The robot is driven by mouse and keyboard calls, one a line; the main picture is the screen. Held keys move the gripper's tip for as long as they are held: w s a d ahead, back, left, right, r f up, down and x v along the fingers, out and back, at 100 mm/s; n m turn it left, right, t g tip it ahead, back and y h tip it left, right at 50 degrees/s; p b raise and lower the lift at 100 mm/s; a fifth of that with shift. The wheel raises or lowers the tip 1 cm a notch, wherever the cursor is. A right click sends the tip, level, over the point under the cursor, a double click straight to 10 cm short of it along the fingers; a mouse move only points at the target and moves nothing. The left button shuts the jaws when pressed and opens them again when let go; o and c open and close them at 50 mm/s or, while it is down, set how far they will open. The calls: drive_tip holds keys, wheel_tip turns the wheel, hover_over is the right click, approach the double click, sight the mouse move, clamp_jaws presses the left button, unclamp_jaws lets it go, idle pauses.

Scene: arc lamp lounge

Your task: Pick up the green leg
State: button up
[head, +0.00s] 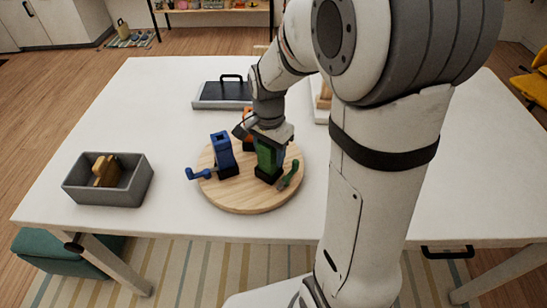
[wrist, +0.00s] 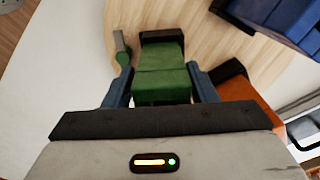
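The green leg (head: 269,160) is a green block standing upright in a black foot on a round wooden board (head: 250,203). A small dark green crank-like part (head: 291,175) sits beside it on the right. My gripper (head: 268,140) is low over the leg, pointing down. In the wrist view the green leg (wrist: 160,75) lies between the two blue-grey fingers of my gripper (wrist: 161,72). The fingers flank its upper part closely, with narrow gaps apparent, so they look open around it. Contact at the fingertips is hard to make out.
A blue block (head: 224,155) with a blue crank (head: 200,174) stands left on the board. An orange part (head: 249,121) is behind, close to the right finger in the wrist view. A grey bin (head: 109,192) stands left, a dark handled tray (head: 221,95) behind.

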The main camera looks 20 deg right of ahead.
drive_tip(key=c, duration=0.9)
